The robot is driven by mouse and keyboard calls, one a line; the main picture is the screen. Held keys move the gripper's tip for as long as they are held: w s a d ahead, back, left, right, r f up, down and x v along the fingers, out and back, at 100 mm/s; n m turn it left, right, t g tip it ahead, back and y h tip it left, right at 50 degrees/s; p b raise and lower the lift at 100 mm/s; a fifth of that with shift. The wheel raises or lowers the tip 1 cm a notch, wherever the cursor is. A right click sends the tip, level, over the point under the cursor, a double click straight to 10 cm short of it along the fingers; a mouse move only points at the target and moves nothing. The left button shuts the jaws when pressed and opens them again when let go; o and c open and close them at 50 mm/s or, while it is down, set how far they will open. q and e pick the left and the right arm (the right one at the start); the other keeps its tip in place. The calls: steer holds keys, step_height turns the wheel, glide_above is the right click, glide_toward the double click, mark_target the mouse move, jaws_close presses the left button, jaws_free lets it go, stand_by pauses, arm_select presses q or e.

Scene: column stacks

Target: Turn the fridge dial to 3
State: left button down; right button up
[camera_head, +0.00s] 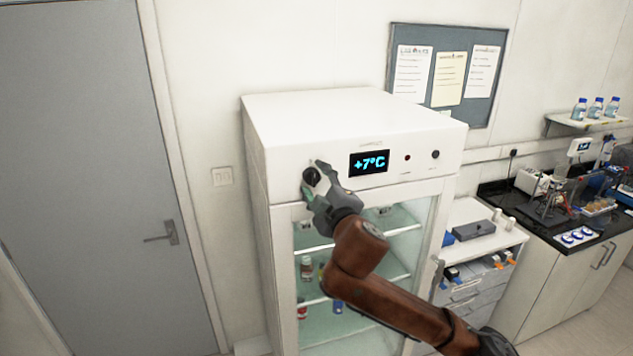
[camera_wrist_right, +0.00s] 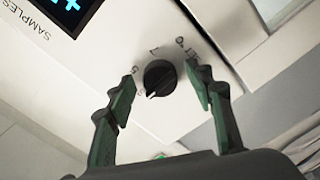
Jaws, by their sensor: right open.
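The white fridge (camera_head: 285,125) has a glass door and a display (camera_head: 369,162) reading +7°C. Its black round dial (camera_head: 310,176) is on the front panel left of the display, partly hidden by my right gripper (camera_head: 314,181). In the right wrist view the dial (camera_wrist_right: 159,79) is between the two green-padded fingers of my right gripper (camera_wrist_right: 160,80), which are open, with visible gaps on both sides. A white pointer mark shows at the dial's lower left edge. My left gripper is not in view.
A grey door (camera_head: 95,160) is left of the fridge. A drawer unit (camera_head: 475,270) and a black-topped lab bench (camera_head: 545,230) with equipment are to the right. A notice board (camera_head: 440,110) hangs behind. Several bottles stand behind the fridge glass.

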steer(key=shift+s, duration=0.2)
steer(key=v, duration=1.1)
steer(key=shift+s, duration=0.3)
steer(key=shift+d, duration=0.15)
